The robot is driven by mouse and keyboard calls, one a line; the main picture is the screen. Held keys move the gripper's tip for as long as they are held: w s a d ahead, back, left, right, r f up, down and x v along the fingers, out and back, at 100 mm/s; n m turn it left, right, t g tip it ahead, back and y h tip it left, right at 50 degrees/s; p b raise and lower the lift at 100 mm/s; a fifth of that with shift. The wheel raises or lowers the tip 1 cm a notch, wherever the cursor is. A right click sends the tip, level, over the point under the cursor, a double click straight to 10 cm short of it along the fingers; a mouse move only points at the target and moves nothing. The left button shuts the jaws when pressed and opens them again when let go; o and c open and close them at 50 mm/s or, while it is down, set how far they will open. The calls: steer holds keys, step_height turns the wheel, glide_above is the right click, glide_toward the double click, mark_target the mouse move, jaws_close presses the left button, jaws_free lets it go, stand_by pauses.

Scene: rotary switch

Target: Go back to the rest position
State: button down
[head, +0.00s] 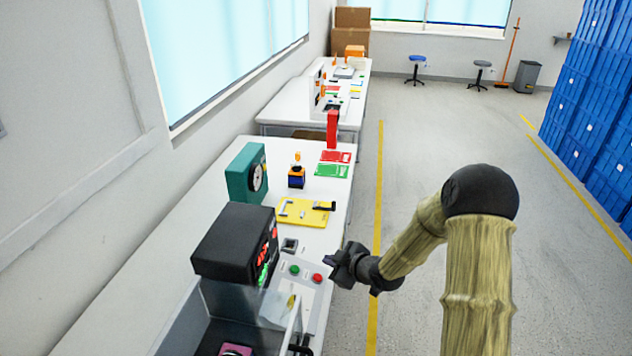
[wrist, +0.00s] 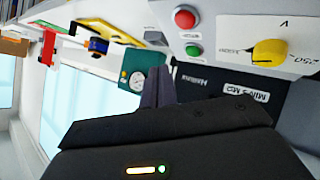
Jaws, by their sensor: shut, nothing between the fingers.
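My gripper (head: 331,262) is in the air at the front edge of the bench, just right of the panel's red button in the head view. Its dark fingers (wrist: 158,84) are together and hold nothing in the wrist view. The rotary switch is a yellow knob (wrist: 268,50) on a pale panel with printed markings, apart from the fingers. The knob (head: 291,302) also shows in the head view, behind a clear sheet. A red button (wrist: 185,19) and a green button (wrist: 194,50) sit on the panel beside it.
A black box with red and green digits (head: 238,243) stands behind the panel. Farther along the bench are a yellow plate (head: 297,211), a teal gauge box (head: 246,172) and a red block (head: 332,130). The floor (head: 420,140) right of the bench is open.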

steer(key=s+d+r+m+g+h+p, duration=0.1)
steer(key=s+d+r+m+g+h, duration=0.1)
steer(key=s, duration=0.6)
steer(key=s+d+r+m+g+h+p, duration=0.2)
steer(key=s+d+r+m+h, duration=0.1)
steer(key=s+d+r+m, duration=0.2)
steer(key=s+d+r+m+g+h+p, duration=0.2)
steer(key=s+d+r+m, duration=0.2)
steer(key=s, duration=0.9)
step_height(320, 180, up, 4)
steer(key=m, duration=0.2)
steer(key=shift+f+m+h, duration=0.2)
steer(key=shift+m+h, duration=0.1)
steer(key=shift+m, duration=0.1)
